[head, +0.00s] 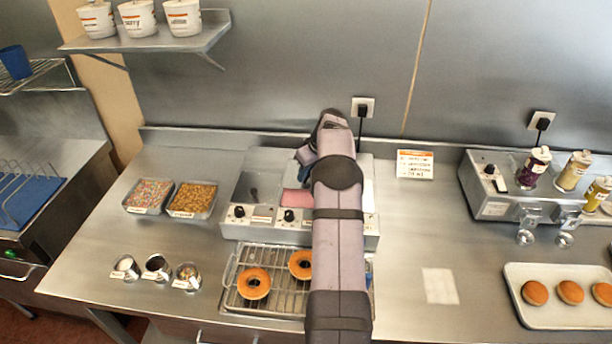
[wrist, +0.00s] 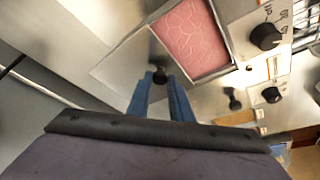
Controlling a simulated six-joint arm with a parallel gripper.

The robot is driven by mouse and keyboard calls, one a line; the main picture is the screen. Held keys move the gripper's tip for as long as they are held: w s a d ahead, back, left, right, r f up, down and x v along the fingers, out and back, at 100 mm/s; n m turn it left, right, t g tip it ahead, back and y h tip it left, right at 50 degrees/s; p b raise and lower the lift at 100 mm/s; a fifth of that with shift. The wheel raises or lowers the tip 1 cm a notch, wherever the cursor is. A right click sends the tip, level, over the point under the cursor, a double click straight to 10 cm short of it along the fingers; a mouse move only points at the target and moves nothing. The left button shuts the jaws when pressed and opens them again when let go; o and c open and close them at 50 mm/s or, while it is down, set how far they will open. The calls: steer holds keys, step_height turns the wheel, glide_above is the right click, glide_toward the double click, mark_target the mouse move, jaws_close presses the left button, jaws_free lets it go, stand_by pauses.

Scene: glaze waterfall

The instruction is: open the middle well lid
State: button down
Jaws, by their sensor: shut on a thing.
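The glaze warmer (head: 230,226) stands on the counter with my arm across its right part. Its middle well (head: 292,200) is partly uncovered and shows pink glaze, clearer in the wrist view (wrist: 190,40). The middle well lid (wrist: 125,62) is a flat metal plate beside the pink opening. My gripper (wrist: 162,88) has its blue fingers shut on the lid's black knob (wrist: 160,75). In the head view my gripper (head: 304,156) is over the back of the warmer, and the arm hides the lid. The left well lid (head: 252,190) is on its well with its knob up.
A wire rack (head: 240,300) with ring doughnuts is in front of the warmer. Sprinkle trays (head: 149,196) and small cups (head: 157,264) are left. A sign card (head: 414,164) and a second appliance (head: 486,205) are right. The counter between them is mostly clear.

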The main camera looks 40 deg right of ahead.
steer(key=shift+w+d+r+p, duration=0.1)
steer(key=shift+w+d+p, duration=0.3)
steer(key=shift+w+d, duration=0.25)
steer(key=c, duration=1.6)
jaws_free()
steer(key=shift+a, duration=0.1)
steer(key=shift+s, duration=0.1)
steer(key=shift+b+v, duration=1.8)
steer(key=shift+v, duration=1.8)
